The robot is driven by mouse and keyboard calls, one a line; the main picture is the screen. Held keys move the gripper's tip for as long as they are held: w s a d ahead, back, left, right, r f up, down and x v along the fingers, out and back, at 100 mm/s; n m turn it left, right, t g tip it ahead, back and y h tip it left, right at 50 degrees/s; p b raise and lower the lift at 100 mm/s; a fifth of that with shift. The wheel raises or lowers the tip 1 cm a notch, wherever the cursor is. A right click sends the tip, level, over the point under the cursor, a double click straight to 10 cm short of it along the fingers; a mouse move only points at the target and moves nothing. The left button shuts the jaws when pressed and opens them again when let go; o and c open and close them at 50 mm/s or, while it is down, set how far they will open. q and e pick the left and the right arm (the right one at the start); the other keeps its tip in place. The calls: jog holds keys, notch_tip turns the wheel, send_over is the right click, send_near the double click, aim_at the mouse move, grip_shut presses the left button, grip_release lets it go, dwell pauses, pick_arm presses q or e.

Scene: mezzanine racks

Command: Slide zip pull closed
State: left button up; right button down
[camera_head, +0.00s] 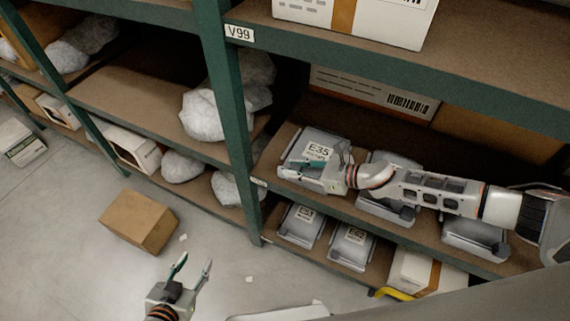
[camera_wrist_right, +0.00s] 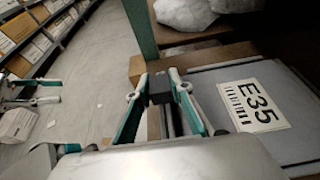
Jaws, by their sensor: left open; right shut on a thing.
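A grey case labelled E35 (camera_head: 318,150) lies on the middle shelf, and it fills the right of the right wrist view (camera_wrist_right: 215,80). My right gripper (camera_head: 322,172) is over the case's near left part. In the right wrist view its teal-padded fingers (camera_wrist_right: 160,92) are closed around a small dark block (camera_wrist_right: 160,82), which looks like the zip pull. A narrow dark strip runs from the block along the case's edge. The pull is hidden by the gripper in the head view. My left gripper (camera_head: 191,268) is open and empty, above the floor in front of the rack.
A green rack post (camera_head: 232,125) marked V99 stands just left of the case. Another shelf with a white box (camera_head: 385,18) is above. Similar grey cases (camera_head: 352,247) lie on the shelf below. A cardboard box (camera_head: 138,221) is on the floor, which is otherwise mostly clear.

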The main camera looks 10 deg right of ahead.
jog(key=s+d, duration=0.1)
jog(key=d, duration=0.1)
jog(key=s+d, duration=0.1)
jog(key=s+d+b, duration=0.1)
jog(key=d, duration=0.1)
jog(key=shift+s+d+f, duration=0.15)
jog(key=shift+s+d, duration=0.15)
jog(key=shift+s, duration=0.05)
jog(key=shift+s+d, duration=0.35)
jog(key=shift+d, duration=0.2)
jog(key=c, duration=1.8)
grip_release()
jog(key=shift+o, duration=0.2)
jog(key=shift+a, duration=0.1)
jog(key=shift+r, duration=0.2)
jog(key=v, duration=1.2)
